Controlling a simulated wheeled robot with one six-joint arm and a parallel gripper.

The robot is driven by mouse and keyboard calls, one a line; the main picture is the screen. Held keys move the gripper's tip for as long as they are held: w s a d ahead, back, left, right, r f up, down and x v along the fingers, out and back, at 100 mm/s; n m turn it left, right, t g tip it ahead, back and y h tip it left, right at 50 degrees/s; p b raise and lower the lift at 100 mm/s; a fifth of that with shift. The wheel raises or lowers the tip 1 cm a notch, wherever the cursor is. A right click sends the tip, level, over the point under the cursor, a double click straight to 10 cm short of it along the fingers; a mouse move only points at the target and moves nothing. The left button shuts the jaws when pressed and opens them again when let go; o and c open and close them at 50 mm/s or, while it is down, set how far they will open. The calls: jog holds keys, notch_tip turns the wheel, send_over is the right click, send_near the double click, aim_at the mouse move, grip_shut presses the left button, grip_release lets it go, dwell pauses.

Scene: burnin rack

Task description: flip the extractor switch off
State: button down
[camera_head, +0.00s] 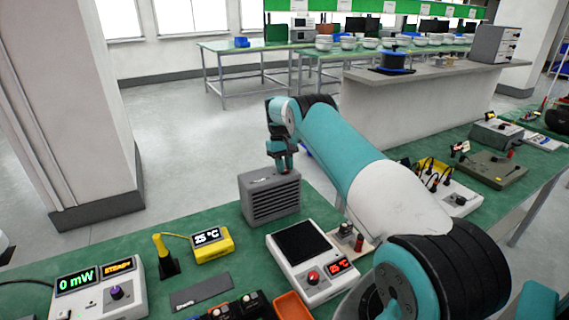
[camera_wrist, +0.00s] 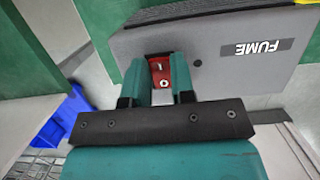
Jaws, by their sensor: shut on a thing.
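The fume extractor (camera_head: 270,197) is a grey box with a slatted front on the green bench, left of my arm. In the wrist view its grey casing (camera_wrist: 225,67) carries a FUME label. The extractor switch (camera_wrist: 160,72) is red with white marks, set in a dark recess. My gripper (camera_head: 281,168) reaches down to the top rear of the extractor. In the wrist view, the teal fingers of my gripper (camera_wrist: 159,84) stand on both sides of the switch, shut on it. I cannot tell the switch's position.
A hot plate with a red display (camera_head: 312,262) sits right of the extractor. A yellow meter (camera_head: 212,245) and a power meter (camera_head: 98,292) are at the left. A blue bin (camera_wrist: 63,118) is below the bench edge in the wrist view. The floor behind the bench is clear.

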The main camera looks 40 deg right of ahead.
dwell(0.4)
jog(key=c, duration=1)
grip_release()
jog(key=shift+o, duration=0.2)
jog(key=shift+r, duration=0.15)
notch_tip(320, 180, up, 20)
jog(key=p, duration=1.7)
